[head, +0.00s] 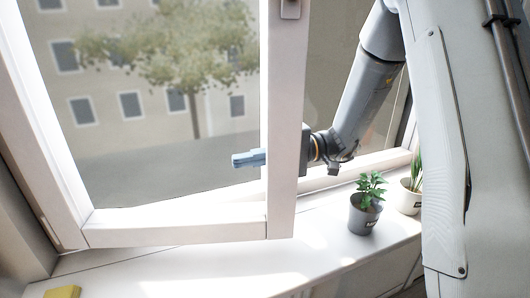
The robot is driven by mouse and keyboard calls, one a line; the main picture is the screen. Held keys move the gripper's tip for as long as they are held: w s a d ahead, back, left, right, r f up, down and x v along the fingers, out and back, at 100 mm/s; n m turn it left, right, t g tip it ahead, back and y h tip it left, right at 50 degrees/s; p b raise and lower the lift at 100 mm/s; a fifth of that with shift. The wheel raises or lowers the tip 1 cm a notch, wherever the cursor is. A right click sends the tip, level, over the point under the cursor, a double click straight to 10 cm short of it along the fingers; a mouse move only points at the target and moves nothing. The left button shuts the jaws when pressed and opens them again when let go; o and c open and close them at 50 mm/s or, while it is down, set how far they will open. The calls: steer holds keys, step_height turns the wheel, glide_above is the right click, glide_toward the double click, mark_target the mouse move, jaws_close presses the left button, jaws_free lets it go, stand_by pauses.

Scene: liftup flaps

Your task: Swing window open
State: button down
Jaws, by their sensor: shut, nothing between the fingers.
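The window sash (284,190) has a white frame and stands swung inward, its free edge out over the sill. A wide gap lies between that edge and the fixed frame (402,155) on the right. Part of the handle (290,8) shows on the sash at the top edge of the picture. My gripper (236,160) is shut and empty. It reaches through the gap behind the sash and shows through the glass, left of the free edge. The sash hides part of my gripper, and I cannot tell whether it touches the sash.
On the white sill (200,265) a dark grey pot with a green plant (364,212) stands below my arm. A white potted plant (410,192) stands right of it, partly hidden by my arm. A yellow object (62,292) lies at the lower left.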

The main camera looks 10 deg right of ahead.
mark_target(235, 173)
steer(key=s+a+p, duration=0.1)
steer(key=s, duration=0.1)
steer(key=s+a+p, duration=0.1)
steer(key=shift+s+a+r, duration=0.1)
steer(key=shift+s+a, duration=0.2)
steer(key=shift+s, duration=0.55)
steer(key=shift+s, duration=0.1)
